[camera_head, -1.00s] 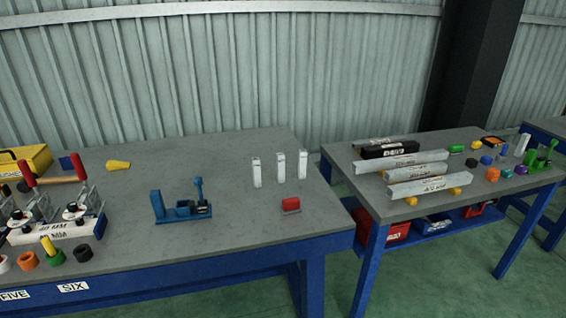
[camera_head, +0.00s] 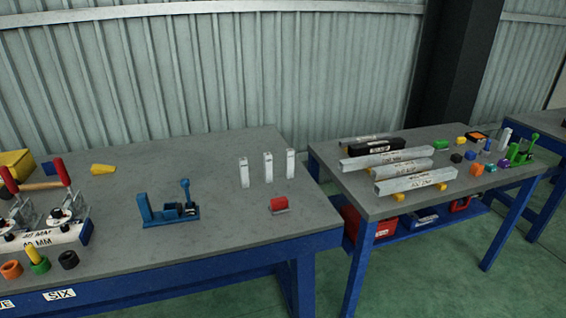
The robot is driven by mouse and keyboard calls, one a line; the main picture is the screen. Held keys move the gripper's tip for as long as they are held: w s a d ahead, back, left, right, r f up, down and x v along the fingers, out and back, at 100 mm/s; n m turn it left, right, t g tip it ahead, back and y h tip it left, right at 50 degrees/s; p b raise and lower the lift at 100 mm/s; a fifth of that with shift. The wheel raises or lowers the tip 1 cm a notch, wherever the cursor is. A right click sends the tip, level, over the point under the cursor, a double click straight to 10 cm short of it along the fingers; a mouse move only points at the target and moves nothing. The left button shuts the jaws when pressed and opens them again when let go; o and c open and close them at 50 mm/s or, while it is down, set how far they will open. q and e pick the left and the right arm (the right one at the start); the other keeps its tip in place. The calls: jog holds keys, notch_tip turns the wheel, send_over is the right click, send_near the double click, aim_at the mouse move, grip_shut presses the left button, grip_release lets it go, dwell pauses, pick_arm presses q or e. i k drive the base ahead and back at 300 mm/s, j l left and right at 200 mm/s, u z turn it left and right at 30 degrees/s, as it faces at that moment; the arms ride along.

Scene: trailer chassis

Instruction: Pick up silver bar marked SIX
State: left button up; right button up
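Several long silver bars lie on the right-hand table, partly on yellow supports. The front bar (camera_head: 416,181) carries dark lettering too small to read. Another silver bar (camera_head: 386,160) and a shorter-looking one (camera_head: 404,169) lie behind it. A black bar (camera_head: 373,148) lies further back, with one more silver bar (camera_head: 366,139) partly hidden behind it. I cannot tell which bar is marked SIX. A SIX label (camera_head: 59,295) is on the front edge of the left table. Neither of my grippers is in view.
Small coloured parts crowd the right end of the right table (camera_head: 345,187). A narrow gap separates the tables.

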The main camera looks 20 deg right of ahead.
aim_at(268, 157)
jog(key=u, duration=0.4)
jog(key=i+l+u, duration=0.1)
jog(key=l+u, duration=0.6)
jog(key=u, duration=0.25)
jog(key=l+u, duration=0.15)
jog(key=l, duration=0.3)
jog(key=k+l+u, duration=0.15)
jog(key=l, duration=0.25)
jog(key=i, duration=0.05)
